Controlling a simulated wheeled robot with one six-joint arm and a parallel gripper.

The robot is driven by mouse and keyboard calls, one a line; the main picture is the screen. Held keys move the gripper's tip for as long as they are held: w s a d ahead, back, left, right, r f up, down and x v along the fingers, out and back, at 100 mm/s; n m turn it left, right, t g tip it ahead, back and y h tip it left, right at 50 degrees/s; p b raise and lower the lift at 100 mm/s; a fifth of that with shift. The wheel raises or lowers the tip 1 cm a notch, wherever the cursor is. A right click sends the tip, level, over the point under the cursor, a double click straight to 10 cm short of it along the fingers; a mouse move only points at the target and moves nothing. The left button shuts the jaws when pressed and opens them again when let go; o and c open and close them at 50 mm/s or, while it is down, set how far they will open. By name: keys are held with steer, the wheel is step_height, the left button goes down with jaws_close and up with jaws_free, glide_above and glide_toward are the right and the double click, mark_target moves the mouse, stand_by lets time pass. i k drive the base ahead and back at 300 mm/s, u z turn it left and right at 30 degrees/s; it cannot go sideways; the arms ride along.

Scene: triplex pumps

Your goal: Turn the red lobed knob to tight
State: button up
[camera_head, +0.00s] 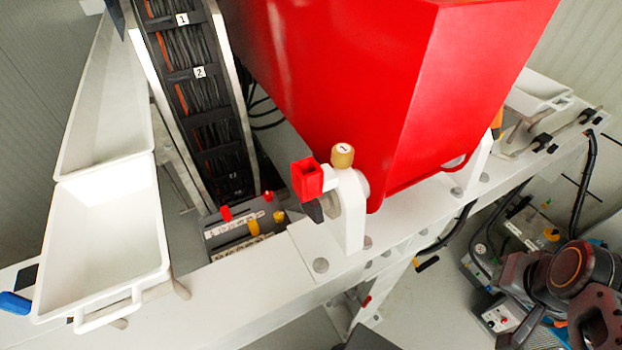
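I cannot pick out a clearly lobed red knob. A red square-ended piece (308,178) sits on the left side of the white bracket at the front of the red housing, with a dark part just below it. Two small red knobs, one at left (225,213) and one at right (268,196), stand on the grey labelled panel under the cable chain. Their shape is too small to tell. Dark links of my arm with an orange-red ring show at the lower right, well apart from all these. My gripper's fingers do not show.
The big red housing (350,80) fills the upper middle. A yellow-brown knob (342,156) tops the white bracket (352,205). White trays (100,235) stand at left, beside the cable chain (200,100). The white beam (250,290) is clear in front. Equipment and hoses lie at lower right.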

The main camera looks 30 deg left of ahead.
mark_target(268, 196)
steer(key=z, duration=0.1)
steer(key=k, duration=0.85)
steer(key=u, duration=1.6)
steer(key=i, duration=0.5)
steer(key=z, duration=0.05)
